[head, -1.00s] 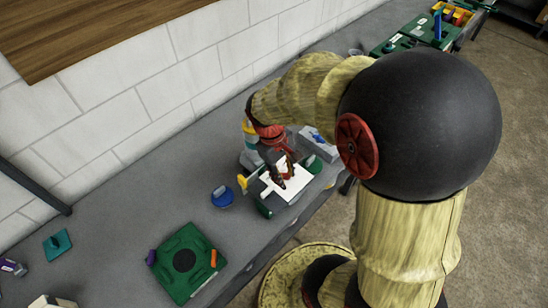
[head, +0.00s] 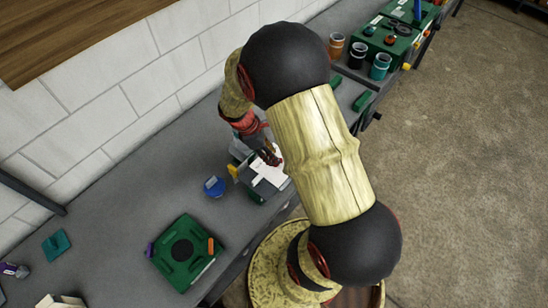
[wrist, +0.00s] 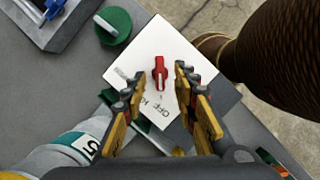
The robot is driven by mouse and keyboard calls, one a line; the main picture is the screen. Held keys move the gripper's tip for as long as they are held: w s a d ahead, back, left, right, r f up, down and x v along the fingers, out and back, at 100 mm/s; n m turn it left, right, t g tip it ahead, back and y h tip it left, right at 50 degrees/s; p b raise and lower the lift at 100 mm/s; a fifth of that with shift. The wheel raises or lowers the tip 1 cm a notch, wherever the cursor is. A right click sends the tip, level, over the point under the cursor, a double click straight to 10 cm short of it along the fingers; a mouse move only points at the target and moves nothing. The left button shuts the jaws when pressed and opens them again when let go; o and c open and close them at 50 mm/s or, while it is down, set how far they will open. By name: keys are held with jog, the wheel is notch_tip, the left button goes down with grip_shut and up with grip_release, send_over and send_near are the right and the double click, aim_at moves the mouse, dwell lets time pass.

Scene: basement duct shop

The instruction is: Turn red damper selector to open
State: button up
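The red damper selector (wrist: 160,72) is a small red knob on a white plate (wrist: 144,50) with printed lettering; "OFF" is readable near it. The plate also shows in the head view (head: 268,175), on top of a green box at the bench's front edge. My gripper (wrist: 157,88) is open above the plate in the wrist view. Its two fingers stand apart on the left and right of the selector's near end, and I cannot tell whether either touches it. In the head view my gripper (head: 270,154) is over the plate and the selector is hidden.
A blue knob (head: 214,187) and a green square block (head: 186,253) are on the bench to the left. In the wrist view, a green round knob (wrist: 113,24) and a grey-framed part with a blue lever (wrist: 53,8) lie beyond the plate. Several cups stand at the back right.

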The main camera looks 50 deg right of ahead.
jog(key=shift+x, duration=1.45)
jog(key=shift+c, duration=0.8)
grip_shut()
